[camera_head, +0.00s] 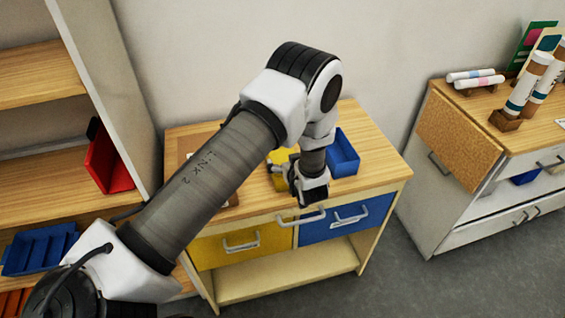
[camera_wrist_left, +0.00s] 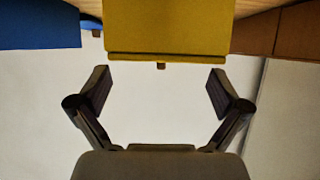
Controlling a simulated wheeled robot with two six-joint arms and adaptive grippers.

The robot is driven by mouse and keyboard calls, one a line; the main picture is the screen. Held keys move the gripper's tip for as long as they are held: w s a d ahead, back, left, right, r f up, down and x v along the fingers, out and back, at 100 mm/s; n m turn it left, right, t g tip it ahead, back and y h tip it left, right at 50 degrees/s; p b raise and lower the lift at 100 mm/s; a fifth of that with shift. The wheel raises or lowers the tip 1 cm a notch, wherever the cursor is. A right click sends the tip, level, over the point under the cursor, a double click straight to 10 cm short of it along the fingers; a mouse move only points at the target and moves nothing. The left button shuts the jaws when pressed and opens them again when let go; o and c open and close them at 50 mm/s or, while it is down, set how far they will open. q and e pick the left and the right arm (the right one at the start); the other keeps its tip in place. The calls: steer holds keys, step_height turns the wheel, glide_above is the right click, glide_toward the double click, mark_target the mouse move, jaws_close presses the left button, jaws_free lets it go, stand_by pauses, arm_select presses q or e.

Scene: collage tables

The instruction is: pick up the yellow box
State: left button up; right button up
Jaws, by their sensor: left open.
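The yellow box (camera_head: 280,156) sits on the wooden top of the cabinet and is largely hidden behind my left arm in the head view. In the left wrist view the yellow box (camera_wrist_left: 168,28) fills the upper middle, with a lip along its lower edge. My left gripper (camera_head: 310,192) is above the cabinet top, close to the yellow box. In the left wrist view my left gripper (camera_wrist_left: 160,82) is open and empty, its two fingers spread apart below the box's edge in the picture. My right gripper is not in view.
A blue box (camera_head: 343,153) stands right of the yellow one. The cabinet has a yellow drawer (camera_head: 235,246) and a blue drawer (camera_head: 335,222) with handles. A shelf with a red bin (camera_head: 110,163) and a blue tray (camera_head: 38,250) is at left. A white cabinet (camera_head: 455,226) stands right.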

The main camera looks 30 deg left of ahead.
arm_select(q)
steer(key=p+x, duration=0.2)
steer(key=x, duration=0.2)
steer(key=shift+a+r, duration=0.15)
steer(key=shift+a, duration=0.15)
steer(key=shift+w+a, duration=0.1)
steer(key=shift+c, duration=1.1)
steer(key=c, duration=1.1)
